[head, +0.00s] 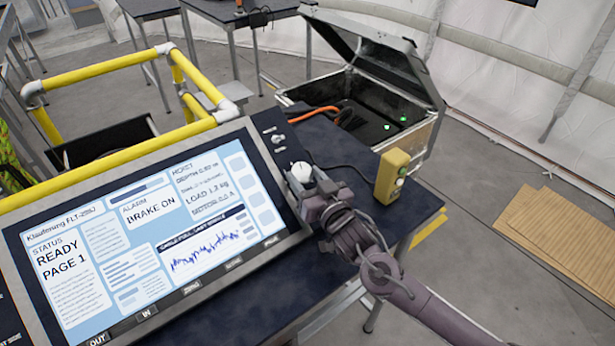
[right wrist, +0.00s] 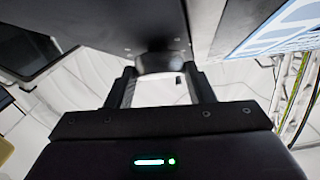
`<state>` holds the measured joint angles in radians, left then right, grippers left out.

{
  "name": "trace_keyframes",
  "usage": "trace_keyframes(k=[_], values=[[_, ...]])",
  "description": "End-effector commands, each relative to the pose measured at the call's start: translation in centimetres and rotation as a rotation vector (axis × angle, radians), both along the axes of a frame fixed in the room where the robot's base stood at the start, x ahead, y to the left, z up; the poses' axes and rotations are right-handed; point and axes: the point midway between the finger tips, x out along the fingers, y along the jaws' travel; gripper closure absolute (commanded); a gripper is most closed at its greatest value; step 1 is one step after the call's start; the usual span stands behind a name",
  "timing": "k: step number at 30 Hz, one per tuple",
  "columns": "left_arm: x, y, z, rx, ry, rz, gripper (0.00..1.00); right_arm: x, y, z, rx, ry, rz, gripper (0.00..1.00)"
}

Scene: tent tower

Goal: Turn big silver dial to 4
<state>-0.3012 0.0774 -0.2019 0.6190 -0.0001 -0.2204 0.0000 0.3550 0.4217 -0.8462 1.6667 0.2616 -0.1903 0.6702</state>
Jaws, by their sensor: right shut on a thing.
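The big silver dial (head: 301,171) is a pale round knob at the right edge of the control panel (head: 262,137), beside the screen. My right gripper (head: 303,182) reaches it from the lower right and is shut on it. The gripper hides part of the dial, and I cannot read its number or pointer. In the right wrist view the two fingers (right wrist: 160,80) stand on either side of the rounded dial (right wrist: 160,62). My left gripper is in no view.
The screen (head: 150,235) reads READY, PAGE 1 and BRAKE ON. A yellow control box (head: 391,177) stands on the dark table (head: 345,148) right of the dial. An open case (head: 425,140) stands behind it. Yellow railing (head: 110,68) is at the left.

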Motion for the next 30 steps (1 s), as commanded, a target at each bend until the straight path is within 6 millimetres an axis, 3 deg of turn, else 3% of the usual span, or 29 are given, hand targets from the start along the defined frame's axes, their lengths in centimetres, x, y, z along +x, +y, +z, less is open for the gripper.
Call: trace_keyframes(k=[15,30], values=[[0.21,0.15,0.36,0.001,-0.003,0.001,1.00,-0.29,0.81,0.18,0.198,0.144,-0.341,0.75],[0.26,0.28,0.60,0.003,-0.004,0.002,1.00,-0.26,0.93,0.25,0.266,0.192,-0.470,0.75]])
